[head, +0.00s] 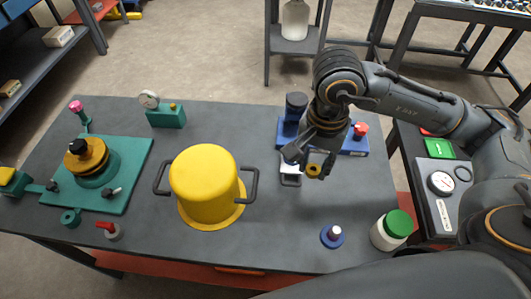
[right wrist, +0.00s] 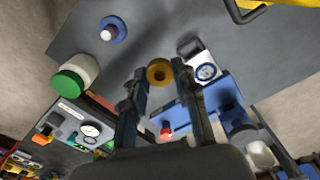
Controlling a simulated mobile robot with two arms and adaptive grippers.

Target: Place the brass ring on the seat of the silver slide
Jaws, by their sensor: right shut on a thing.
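My right gripper (head: 308,166) is over the right part of the table, shut on the brass ring (head: 314,171). The silver slide (head: 290,178) is partly hidden behind the gripper, at the front of a blue fixture (head: 355,146). In the right wrist view the slide (right wrist: 192,47) lies just right of the ring, with a round blue-and-white part (right wrist: 206,72) on it. The ring looks apart from the slide. My left gripper is out of view.
A yellow pot-like housing (head: 205,185) with dark handles stands left of the gripper. A green plate (head: 125,155) carries parts at left. Bare table lies between housing and slide.

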